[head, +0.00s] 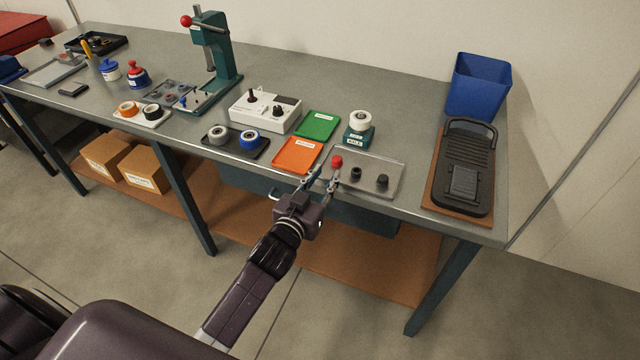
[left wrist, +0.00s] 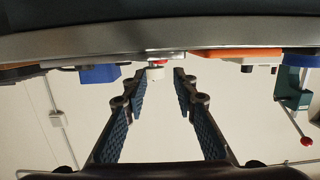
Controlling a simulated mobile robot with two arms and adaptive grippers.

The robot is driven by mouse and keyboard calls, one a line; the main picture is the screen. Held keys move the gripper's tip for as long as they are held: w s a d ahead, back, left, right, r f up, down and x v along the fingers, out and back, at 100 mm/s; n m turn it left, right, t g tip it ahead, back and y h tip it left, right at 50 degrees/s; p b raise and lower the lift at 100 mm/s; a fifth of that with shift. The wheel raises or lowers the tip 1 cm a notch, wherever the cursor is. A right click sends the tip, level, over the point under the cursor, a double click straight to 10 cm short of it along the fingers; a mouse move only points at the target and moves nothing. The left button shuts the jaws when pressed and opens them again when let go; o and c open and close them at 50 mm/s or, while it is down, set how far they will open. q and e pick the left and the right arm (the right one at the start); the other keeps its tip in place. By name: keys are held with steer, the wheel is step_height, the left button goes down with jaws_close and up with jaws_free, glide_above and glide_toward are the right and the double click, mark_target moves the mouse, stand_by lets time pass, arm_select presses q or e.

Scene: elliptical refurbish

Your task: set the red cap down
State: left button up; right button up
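The red cap (head: 337,161) is on the left part of a clear grey tray (head: 368,163) near the table's front edge. Two dark caps, one (head: 356,174) and another (head: 382,181), stand on the same tray to its right. My left gripper (head: 325,178) is at the tray's front left, its fingertips just short of the red cap. In the left wrist view, which appears upside down, the fingers (left wrist: 156,80) are spread with a clear gap. The red cap (left wrist: 160,61) shows small beyond the tips, between them. My right gripper is in neither view.
An orange tray (head: 298,156) and a green tray (head: 318,124) lie left of the clear tray. A white roll on a teal base (head: 359,136) stands behind it. A black pedal on a brown board (head: 464,170) and a blue bin (head: 479,86) are to the right.

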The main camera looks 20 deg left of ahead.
arm_select(q)
steer(key=shift+s+r, duration=0.2)
steer(key=shift+s, duration=1.25)
steer(key=s+f+g, duration=0.2)
steer(key=s+f, duration=0.3)
steer(key=f, duration=0.7)
steer(key=s+f+m+g, duration=0.1)
steer(key=s+f+g, duration=0.3)
steer(key=f, duration=0.7)
steer(key=s+f+g, duration=0.1)
steer(key=s+f, duration=0.5)
steer(key=f, duration=0.6)
steer(key=s+a+f+g, duration=0.1)
steer(key=s+f+g, duration=0.1)
steer(key=s+f, duration=0.4)
steer(key=s+a+f+g, duration=0.1)
steer(key=s+f+g, duration=0.2)
steer(key=s, duration=1.4)
steer(key=s+a+f+m+g, duration=0.1)
steer(key=s+f+g, duration=0.2)
steer(key=s+f, duration=0.7)
steer(key=shift+s+a+y, duration=0.15)
steer(key=shift+s+y, duration=0.15)
steer(key=shift+s, duration=0.4)
